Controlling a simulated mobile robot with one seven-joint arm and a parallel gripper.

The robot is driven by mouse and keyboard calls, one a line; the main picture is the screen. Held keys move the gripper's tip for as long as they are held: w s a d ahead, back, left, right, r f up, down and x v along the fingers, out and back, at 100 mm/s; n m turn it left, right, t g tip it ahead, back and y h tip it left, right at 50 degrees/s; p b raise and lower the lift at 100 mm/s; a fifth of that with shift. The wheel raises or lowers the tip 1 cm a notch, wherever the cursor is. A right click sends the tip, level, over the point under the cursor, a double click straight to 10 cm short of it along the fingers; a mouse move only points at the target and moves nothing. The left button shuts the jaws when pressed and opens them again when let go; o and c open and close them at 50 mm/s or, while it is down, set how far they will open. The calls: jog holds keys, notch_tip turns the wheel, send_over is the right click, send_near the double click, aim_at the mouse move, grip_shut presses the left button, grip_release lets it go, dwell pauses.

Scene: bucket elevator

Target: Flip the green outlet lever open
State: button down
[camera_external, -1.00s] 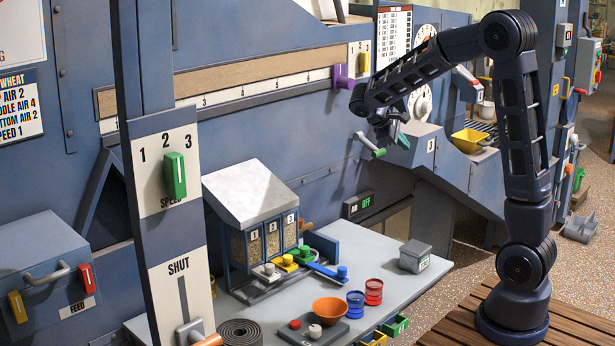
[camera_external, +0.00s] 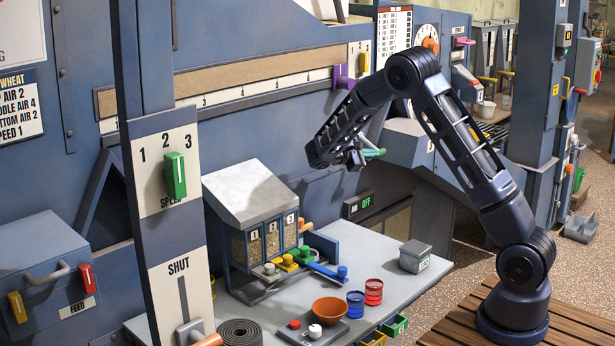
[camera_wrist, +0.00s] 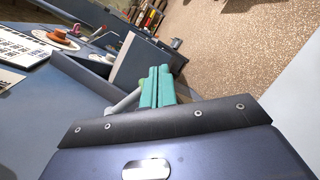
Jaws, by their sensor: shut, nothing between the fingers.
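The outlet lever is a short grey rod with a green grip on the blue machine wall. In the external view my wrist largely covers it, and green shows at the gripper's right side, where the grip (camera_external: 377,153) and my teal fingers are hard to tell apart. In the wrist view the lever's grey rod (camera_wrist: 125,104) comes from the left up to my fingers; its green end is mostly hidden behind them. My gripper (camera_wrist: 158,86) is shut and empty, with its teal fingers together close beside the lever. I cannot tell whether they touch it.
The blue machine wall (camera_external: 290,130) stands close on the left of my arm. Below is a grey bench (camera_external: 385,262) with a grey box (camera_external: 414,256), an orange bowl (camera_external: 329,310) and red and blue cups. A yellow bin partly shows behind my arm.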

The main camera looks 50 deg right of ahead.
aim_at(368, 144)
jog(key=w+f+n+t+h, duration=0.1)
jog(key=w+f+n+h, duration=0.2)
jog(key=w+f, duration=0.6)
jog(key=shift+d+f+t+h, duration=0.15)
jog(key=shift+t+h, duration=0.25)
jog(key=shift+h, duration=0.5)
jog(key=shift+w, duration=0.1)
jog(key=x, duration=1)
